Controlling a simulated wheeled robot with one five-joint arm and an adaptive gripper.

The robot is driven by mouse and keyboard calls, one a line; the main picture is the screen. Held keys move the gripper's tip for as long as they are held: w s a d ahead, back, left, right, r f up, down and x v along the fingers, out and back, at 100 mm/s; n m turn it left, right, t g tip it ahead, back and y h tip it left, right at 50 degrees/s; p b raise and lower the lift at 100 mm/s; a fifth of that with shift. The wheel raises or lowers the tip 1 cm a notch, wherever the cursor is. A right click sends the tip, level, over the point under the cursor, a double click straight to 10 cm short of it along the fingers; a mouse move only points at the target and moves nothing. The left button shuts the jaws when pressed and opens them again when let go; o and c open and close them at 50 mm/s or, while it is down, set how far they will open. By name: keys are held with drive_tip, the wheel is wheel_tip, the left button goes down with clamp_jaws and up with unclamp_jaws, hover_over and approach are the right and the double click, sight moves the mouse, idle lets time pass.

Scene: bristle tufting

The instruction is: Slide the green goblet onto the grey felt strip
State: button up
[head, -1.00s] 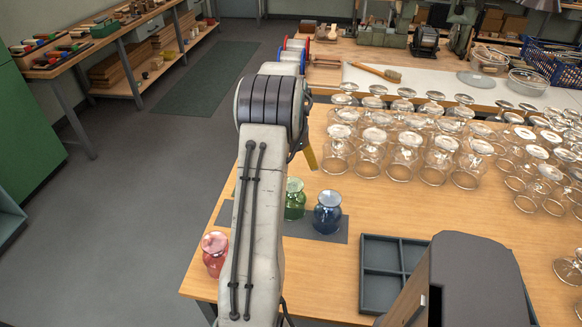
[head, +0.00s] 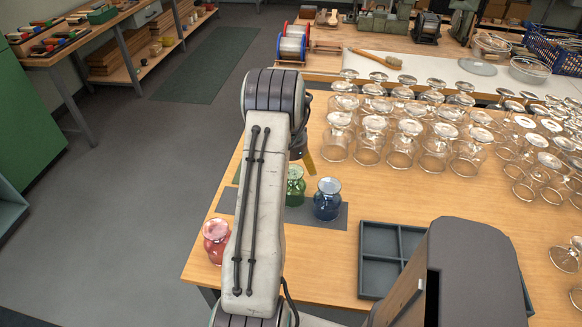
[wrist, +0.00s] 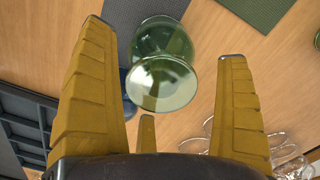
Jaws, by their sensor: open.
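The green goblet (head: 295,187) stands upside down at the back edge of the grey felt strip (head: 334,224), partly behind my arm. I cannot tell how much of it rests on the strip. In the wrist view the green goblet (wrist: 165,84) shows its foot towards the camera, ahead of and between the fingers of my gripper (wrist: 179,42). My gripper is open, with no clear contact on the goblet. In the head view only a yellow finger shows, behind the goblet. The strip (wrist: 148,8) also shows at the top of the wrist view.
A blue goblet (head: 327,200) stands on the strip just right of the green one. A red goblet (head: 216,242) is at the left table edge. A dark divided tray (head: 392,240) lies front right. Several clear glasses (head: 404,150) crowd the back right.

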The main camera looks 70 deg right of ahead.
idle(0.3)
drive_tip(key=c, duration=1.3)
